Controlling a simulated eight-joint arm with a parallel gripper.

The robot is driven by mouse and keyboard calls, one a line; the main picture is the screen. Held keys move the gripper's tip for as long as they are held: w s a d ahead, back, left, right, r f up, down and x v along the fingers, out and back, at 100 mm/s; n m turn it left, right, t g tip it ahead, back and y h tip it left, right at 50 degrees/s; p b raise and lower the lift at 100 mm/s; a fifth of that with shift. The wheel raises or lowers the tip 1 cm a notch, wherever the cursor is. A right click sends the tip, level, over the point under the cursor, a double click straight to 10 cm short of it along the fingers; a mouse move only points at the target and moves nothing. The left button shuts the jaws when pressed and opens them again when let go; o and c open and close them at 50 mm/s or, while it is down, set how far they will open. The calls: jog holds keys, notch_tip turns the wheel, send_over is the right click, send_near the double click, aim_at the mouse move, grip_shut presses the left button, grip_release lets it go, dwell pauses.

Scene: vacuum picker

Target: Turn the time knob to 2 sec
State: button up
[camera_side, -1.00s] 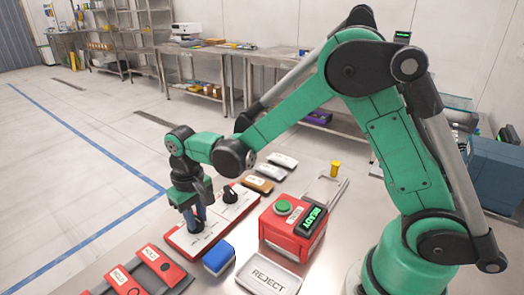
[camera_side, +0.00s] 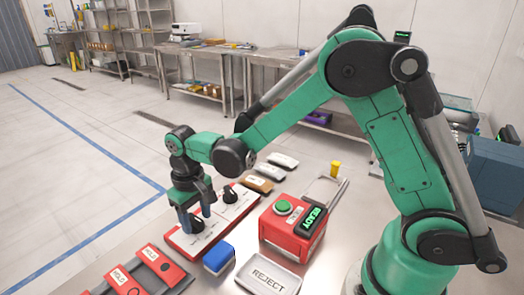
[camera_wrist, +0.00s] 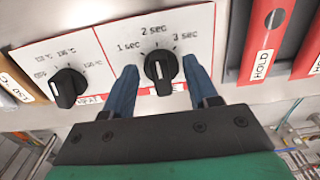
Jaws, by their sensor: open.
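The time knob (camera_wrist: 161,66) is black with a raised grip bar and a white line, below the printed marks 1 sec, 2 sec and 3 sec on a white panel (camera_wrist: 112,38). The bar stands roughly upright in the wrist view, broadly toward 2 sec; its exact setting is hard to tell. My gripper (camera_wrist: 158,74) is open, with one blue finger on each side of the knob and visible gaps between. In the side view my gripper (camera_side: 197,214) is low over the near part of the red-edged panel, with the time knob (camera_side: 197,222) partly hidden.
A second black knob (camera_wrist: 68,88) with temperature marks sits beside it on the panel. Red HOLD pieces (camera_side: 162,264) lie at the front left. A blue block (camera_side: 218,258), a REJECT tray (camera_side: 268,277) and a red box with green button (camera_side: 292,232) stand near the panel.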

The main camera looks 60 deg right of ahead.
aim_at(197, 219)
jog(key=shift+r, duration=2.8)
jog(key=shift+s+d+r, duration=0.15)
jog(key=shift+s+r, duration=0.05)
jog(key=shift+r, duration=0.1)
jog(key=s+d+r+t, duration=0.4)
jog(key=s+t, duration=0.3)
jog(key=s, duration=0.2)
jog(key=shift+s+d+r, duration=0.2)
jog(key=shift+d+r, duration=0.1)
jog(key=shift+d, duration=0.6)
